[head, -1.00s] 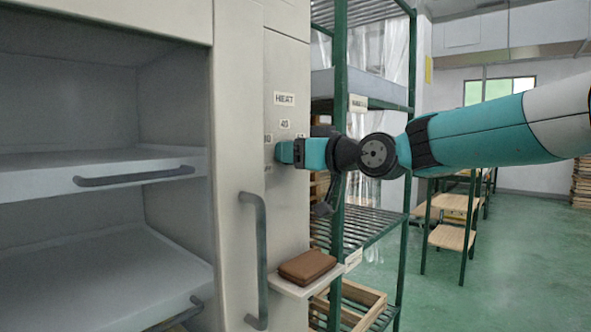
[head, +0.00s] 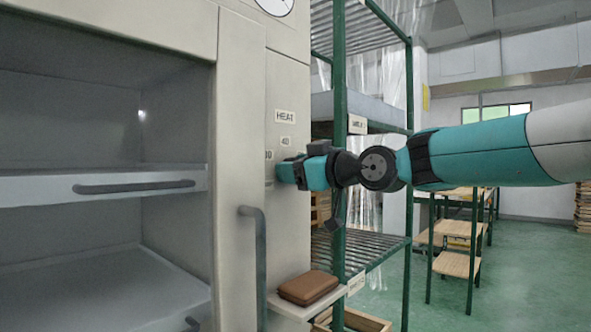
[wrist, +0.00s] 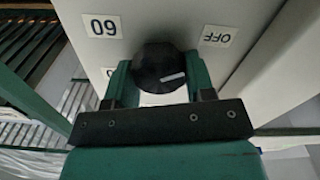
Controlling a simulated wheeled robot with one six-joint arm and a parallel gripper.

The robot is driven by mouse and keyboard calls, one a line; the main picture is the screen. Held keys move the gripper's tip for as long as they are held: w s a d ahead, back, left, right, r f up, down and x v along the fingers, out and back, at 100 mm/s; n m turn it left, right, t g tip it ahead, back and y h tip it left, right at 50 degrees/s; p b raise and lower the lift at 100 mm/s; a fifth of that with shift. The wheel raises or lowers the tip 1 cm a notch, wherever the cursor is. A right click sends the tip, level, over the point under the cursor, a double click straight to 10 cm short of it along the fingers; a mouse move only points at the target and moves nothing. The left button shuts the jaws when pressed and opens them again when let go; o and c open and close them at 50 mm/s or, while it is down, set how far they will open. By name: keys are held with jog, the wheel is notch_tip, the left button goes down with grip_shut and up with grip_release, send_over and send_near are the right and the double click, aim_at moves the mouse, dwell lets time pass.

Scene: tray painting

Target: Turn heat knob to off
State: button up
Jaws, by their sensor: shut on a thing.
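The dark heat knob (wrist: 158,66) is round, with a white mark on its face. In the wrist view it sits between the two green fingers of my gripper (wrist: 160,82), which is shut on it. The mark lies toward the right of the knob. The OFF label (wrist: 215,36) is upper right of the knob and the 60 label (wrist: 101,26) upper left, both upside down. In the head view my gripper (head: 284,172) reaches the panel (head: 285,75) below the HEAT label (head: 285,116) and the 40 label (head: 287,142), and hides the knob.
A grey vertical handle (head: 261,265) stands left of my gripper. Open cabinet shelves (head: 100,186) are at left; a green rack (head: 340,90) stands close behind my wrist. Open floor is at right.

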jog(key=o, duration=0.9)
jog(key=b+v, duration=0.1)
jog(key=v, duration=1.6)
jog(key=shift+s+d+f, duration=0.1)
jog(key=shift+s+d, duration=0.05)
